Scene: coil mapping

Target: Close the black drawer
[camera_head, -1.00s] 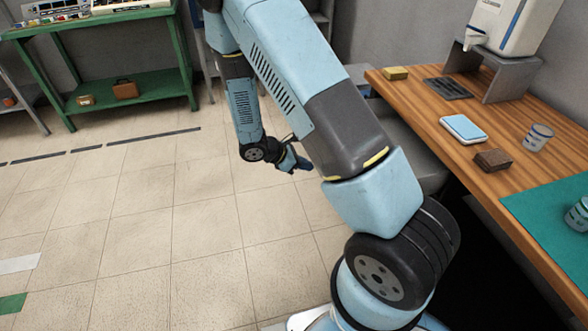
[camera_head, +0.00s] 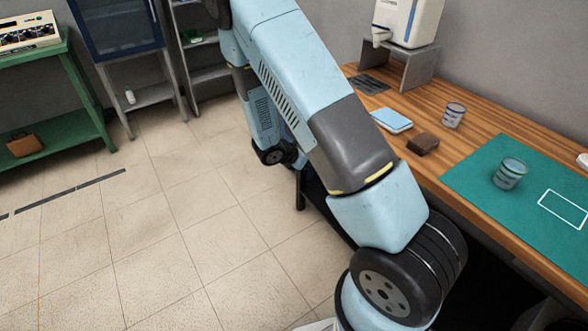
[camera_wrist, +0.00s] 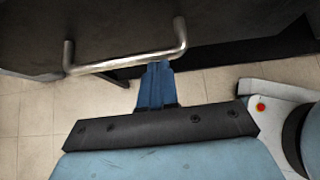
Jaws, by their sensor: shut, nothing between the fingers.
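The black drawer (camera_wrist: 105,25) shows in the wrist view as a dark front across the top. Its bent metal handle (camera_wrist: 120,62) spans the middle of that front. My gripper (camera_wrist: 157,66) has its blue fingers together and holds nothing. The fingertips are at the handle's bar, near its right half; I cannot tell whether they touch it. In the head view my arm hides the fingers and most of the area under the desk, so how far the drawer stands out cannot be told.
The wooden desk (camera_head: 470,115) runs along the right, with a teal mat (camera_head: 470,185), cups, a brown block (camera_head: 423,143) and a dispenser (camera_head: 408,20) on its stand. A green shelf (camera_head: 95,125) and a blue-doored cabinet (camera_head: 118,30) stand at the back left. The tiled floor at left is clear.

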